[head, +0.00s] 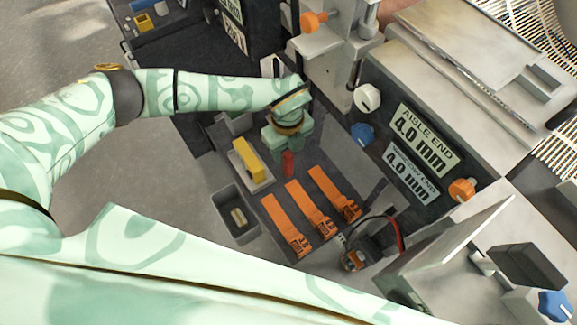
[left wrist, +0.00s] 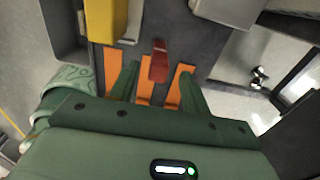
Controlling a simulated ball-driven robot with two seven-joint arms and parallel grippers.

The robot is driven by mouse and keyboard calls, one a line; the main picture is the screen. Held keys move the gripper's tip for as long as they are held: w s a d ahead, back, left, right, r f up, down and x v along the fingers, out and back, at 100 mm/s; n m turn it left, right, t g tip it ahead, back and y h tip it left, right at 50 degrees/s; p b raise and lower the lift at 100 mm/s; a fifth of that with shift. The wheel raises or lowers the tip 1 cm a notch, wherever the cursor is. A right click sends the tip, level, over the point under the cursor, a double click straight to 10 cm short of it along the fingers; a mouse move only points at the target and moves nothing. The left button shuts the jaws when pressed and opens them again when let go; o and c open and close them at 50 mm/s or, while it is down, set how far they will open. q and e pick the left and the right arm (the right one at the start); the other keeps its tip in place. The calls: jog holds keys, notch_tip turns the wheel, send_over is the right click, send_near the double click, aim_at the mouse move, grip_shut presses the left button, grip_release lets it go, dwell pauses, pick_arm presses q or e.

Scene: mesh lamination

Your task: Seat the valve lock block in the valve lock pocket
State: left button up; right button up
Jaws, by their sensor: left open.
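A small red block (head: 288,163), which looks like the valve lock block, stands on the dark work surface just below my left gripper (head: 287,148). In the left wrist view, the red block (left wrist: 159,62) shows between the two green fingers of the open left gripper (left wrist: 157,80). The fingers are apart from each other and I see no grip on the block. I cannot tell from these views how near the fingertips are in height. I cannot pick out the valve lock pocket. My right gripper is not in view.
Three orange tagged strips (head: 288,226) lie close by. A yellow block (head: 248,158) sits in a pale tray (head: 262,184) to the left, above a grey bin (head: 229,203). The machine panel with knobs and 4.0 mm labels (head: 423,138) rises at right.

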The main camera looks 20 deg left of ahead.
aim_at(288, 165)
pick_arm(q)
notch_tip(288, 165, down, 5)
jog(key=shift+s+f+b, duration=0.1)
jog(key=shift+b, duration=1)
jog(key=shift+r, duration=0.25)
grip_shut()
